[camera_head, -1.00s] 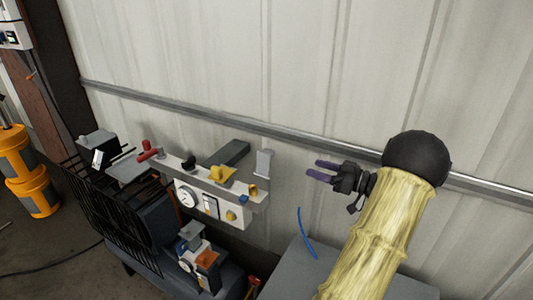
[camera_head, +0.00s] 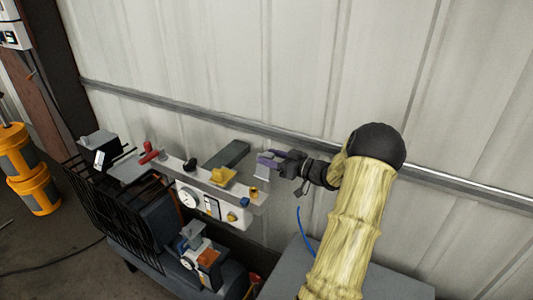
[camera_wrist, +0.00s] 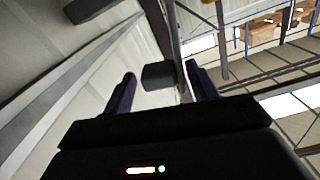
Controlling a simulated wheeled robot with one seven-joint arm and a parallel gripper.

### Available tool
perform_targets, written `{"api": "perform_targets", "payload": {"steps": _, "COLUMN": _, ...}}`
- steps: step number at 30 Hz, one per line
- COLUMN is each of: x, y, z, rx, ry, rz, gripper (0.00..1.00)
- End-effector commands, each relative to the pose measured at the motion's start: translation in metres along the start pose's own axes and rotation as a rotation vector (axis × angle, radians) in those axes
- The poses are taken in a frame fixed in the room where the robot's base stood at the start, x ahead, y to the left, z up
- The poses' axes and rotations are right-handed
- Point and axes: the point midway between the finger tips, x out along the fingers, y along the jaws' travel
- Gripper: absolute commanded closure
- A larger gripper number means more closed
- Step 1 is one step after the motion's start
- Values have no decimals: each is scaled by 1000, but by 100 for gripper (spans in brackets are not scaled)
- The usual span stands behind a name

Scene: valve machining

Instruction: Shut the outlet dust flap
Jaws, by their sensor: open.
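A small upright light grey plate (camera_head: 262,183), which looks like the outlet dust flap, stands at the right end of the valve panel (camera_head: 225,213). My gripper (camera_head: 264,160) is at its upper end, with purple fingers pointing left and partly covering it. In the wrist view the fingers (camera_wrist: 162,88) are spread apart.
The panel carries a yellow part (camera_head: 222,176), a red handle (camera_head: 149,153), a gauge (camera_head: 188,198) and a dark grey bar (camera_head: 227,155). A corrugated wall with a rail (camera_head: 300,132) stands close behind. A grey box top (camera_head: 385,280) lies below my arm.

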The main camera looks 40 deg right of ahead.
Motion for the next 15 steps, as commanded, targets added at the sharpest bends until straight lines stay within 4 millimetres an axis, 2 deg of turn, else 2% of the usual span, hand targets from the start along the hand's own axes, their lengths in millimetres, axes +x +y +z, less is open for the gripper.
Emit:
{"api": "perform_targets", "payload": {"steps": 6, "x": 18, "y": 0, "z": 0, "rx": 1, "ry": 0, "rz": 0, "gripper": 42}}
{"api": "perform_targets", "payload": {"steps": 14, "x": 22, "y": -2, "z": 1, "rx": 1, "ry": -1, "rz": -6, "gripper": 42}}
{"api": "perform_targets", "payload": {"steps": 15, "x": 22, "y": -2, "z": 1, "rx": 1, "ry": -1, "rz": -5, "gripper": 50}}
